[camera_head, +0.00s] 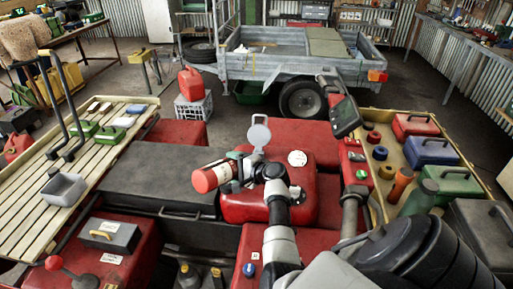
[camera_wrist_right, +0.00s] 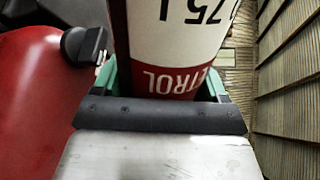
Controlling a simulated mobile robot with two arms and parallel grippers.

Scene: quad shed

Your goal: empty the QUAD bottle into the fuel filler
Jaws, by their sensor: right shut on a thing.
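My right gripper (camera_head: 238,167) is shut on a red and white bottle (camera_head: 206,179), held over the red quad body, lying nearly sideways with a broad red end to the left. In the right wrist view the bottle (camera_wrist_right: 180,40) fills the space between the green fingers, and its label reads "TROL" and "75 L"; the word QUAD does not show. A grey round flap (camera_head: 258,132) stands up just behind the gripper, at what looks like the filler on the red tank (camera_head: 245,205). The filler opening is hidden by my gripper and wrist. My left gripper is not in view.
A slatted wooden rack (camera_head: 50,170) with a grey tub (camera_head: 64,189) is at left. A tray at right holds an orange bottle (camera_head: 401,184), a green bottle (camera_head: 420,197) and several cases. Handlebar parts (camera_head: 345,117) rise right of the tank. A trailer (camera_head: 290,60) stands behind.

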